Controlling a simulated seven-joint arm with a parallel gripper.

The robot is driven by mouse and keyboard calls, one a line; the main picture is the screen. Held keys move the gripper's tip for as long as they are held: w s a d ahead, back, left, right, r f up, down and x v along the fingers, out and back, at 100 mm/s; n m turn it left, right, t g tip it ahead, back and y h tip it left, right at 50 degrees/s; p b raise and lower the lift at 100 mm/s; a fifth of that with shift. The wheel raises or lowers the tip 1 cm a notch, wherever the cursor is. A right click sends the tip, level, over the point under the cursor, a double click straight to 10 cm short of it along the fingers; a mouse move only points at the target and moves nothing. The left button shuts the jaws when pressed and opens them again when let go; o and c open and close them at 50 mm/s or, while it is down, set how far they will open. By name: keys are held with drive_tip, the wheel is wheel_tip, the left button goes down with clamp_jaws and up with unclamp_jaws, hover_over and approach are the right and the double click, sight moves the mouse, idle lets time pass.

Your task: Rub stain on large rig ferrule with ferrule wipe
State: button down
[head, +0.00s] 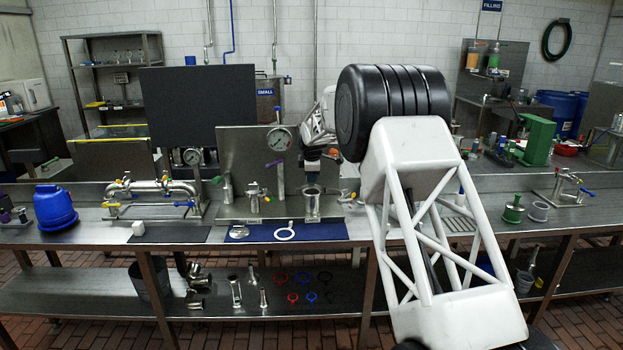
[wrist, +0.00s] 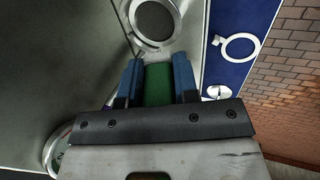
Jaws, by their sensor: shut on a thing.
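The large rig ferrule (head: 312,204) is a steel pipe end standing upright on the middle rig. In the wrist view its round rim (wrist: 155,22) with a dark grey face is at the top centre. I cannot make out a stain on it. My gripper (head: 312,172) is just above the ferrule in the head view. In the wrist view my gripper's blue fingers (wrist: 158,66) are shut on a green block, which I take as the ferrule wipe (wrist: 158,88). The wipe's front end is close to the ferrule rim; I cannot tell whether they touch.
A blue mat (head: 320,231) in front of the rig holds a white clamp ring (head: 285,231) and a small round silver piece (head: 238,231). A pressure gauge (head: 279,139) stands behind the ferrule.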

idle(0.3)
drive_tip(key=shift+r, duration=1.45)
drive_tip(key=shift+s, duration=0.1)
